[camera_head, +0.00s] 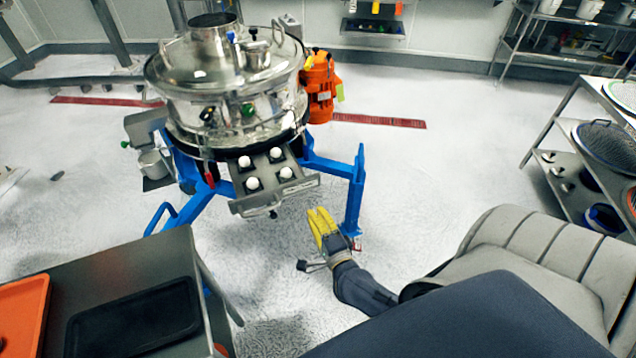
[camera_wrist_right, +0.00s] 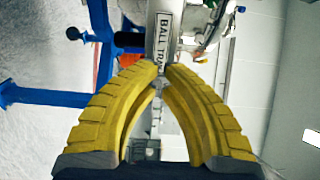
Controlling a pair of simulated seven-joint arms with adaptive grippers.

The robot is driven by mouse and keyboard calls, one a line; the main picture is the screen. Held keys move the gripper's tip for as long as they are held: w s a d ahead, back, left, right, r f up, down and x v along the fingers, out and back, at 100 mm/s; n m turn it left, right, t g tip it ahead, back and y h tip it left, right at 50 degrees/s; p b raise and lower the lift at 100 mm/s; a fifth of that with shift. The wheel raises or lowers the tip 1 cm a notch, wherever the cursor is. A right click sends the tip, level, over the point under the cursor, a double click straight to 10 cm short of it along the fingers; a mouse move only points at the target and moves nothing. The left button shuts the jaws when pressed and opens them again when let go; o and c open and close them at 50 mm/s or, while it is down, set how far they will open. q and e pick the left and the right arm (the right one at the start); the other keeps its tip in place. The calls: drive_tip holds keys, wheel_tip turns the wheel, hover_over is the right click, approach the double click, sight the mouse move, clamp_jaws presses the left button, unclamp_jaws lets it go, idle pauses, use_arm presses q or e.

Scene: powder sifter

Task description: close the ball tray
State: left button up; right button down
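The ball tray (camera_head: 296,189) sticks out from the front of the sifter (camera_head: 228,95), with several white balls on it and a handle (camera_head: 262,211) on its front plate. My right gripper (camera_head: 322,224) has yellow fingers and is in front of the tray, lower and to its right, apart from it. In the right wrist view, the fingertips of the right gripper (camera_wrist_right: 160,68) come together, with nothing seen held. Beyond them is the tray's front plate (camera_wrist_right: 163,32), labelled "BALL TRAY". My left gripper is not in view.
A blue frame leg (camera_head: 354,195) stands just right of my right gripper. An orange motor (camera_head: 320,85) is on the sifter's right side. A table with a black tray (camera_head: 133,318) and an orange tray (camera_head: 22,310) is at lower left.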

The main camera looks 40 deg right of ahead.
sight(301, 187)
drive_tip(key=x, duration=0.9)
drive_tip(key=shift+w+d, duration=0.1)
drive_tip(key=shift+w, duration=0.3)
